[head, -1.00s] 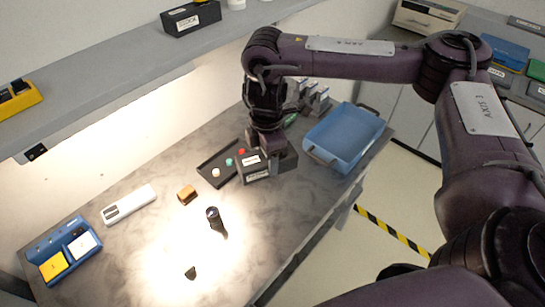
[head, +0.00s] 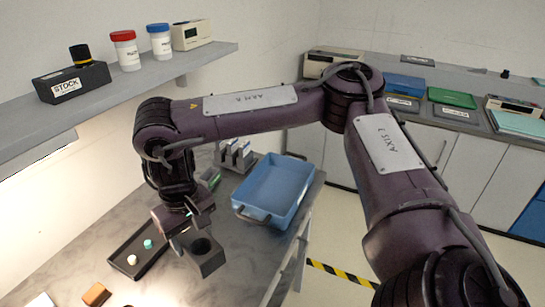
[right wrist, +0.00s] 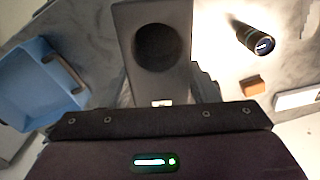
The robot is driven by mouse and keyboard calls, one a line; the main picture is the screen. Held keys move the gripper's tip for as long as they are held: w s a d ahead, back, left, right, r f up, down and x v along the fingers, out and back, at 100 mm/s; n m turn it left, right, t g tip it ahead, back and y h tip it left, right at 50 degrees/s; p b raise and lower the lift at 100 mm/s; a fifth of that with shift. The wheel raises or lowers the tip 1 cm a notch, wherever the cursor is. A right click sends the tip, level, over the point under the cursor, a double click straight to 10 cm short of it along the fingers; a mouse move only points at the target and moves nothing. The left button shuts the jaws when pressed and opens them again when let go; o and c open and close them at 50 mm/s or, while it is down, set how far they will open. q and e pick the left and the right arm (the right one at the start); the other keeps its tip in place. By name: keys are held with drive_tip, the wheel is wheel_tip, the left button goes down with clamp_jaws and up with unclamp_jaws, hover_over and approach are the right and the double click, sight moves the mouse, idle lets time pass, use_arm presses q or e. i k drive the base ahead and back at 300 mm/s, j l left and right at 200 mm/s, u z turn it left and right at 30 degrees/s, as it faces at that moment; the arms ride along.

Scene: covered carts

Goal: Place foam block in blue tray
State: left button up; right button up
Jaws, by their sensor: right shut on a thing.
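The foam block (head: 208,258) is dark grey with a round dark hole in its top face. My right gripper (head: 188,232) is shut on it, and it appears to be held over the table beside the black tray. In the right wrist view the block (right wrist: 122,40) sticks out from the gripper, its hole facing the camera. The blue tray (head: 298,201) is an open, empty-looking bin with dark handles, to the right of and beyond the block in the head view. It also shows at the left of the right wrist view (right wrist: 22,85). My left gripper is not in view.
A black tray (head: 122,264) with small white and teal pieces lies left of the block. A small rack (head: 236,154) stands behind the blue tray. An orange-brown block (head: 96,294) lies front left. A dark cylinder (right wrist: 252,38) shows in the wrist view. A shelf (head: 120,92) runs above.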

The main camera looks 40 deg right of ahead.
sight(272, 199)
drive_tip(key=i+l, duration=0.1)
drive_tip(key=l, duration=0.3)
drive_tip(key=i+l, duration=0.1)
drive_tip(key=l, duration=0.35)
drive_tip(key=i+l, duration=0.1)
drive_tip(key=l, duration=0.3)
drive_tip(key=i+l, duration=0.15)
drive_tip(key=l, duration=0.25)
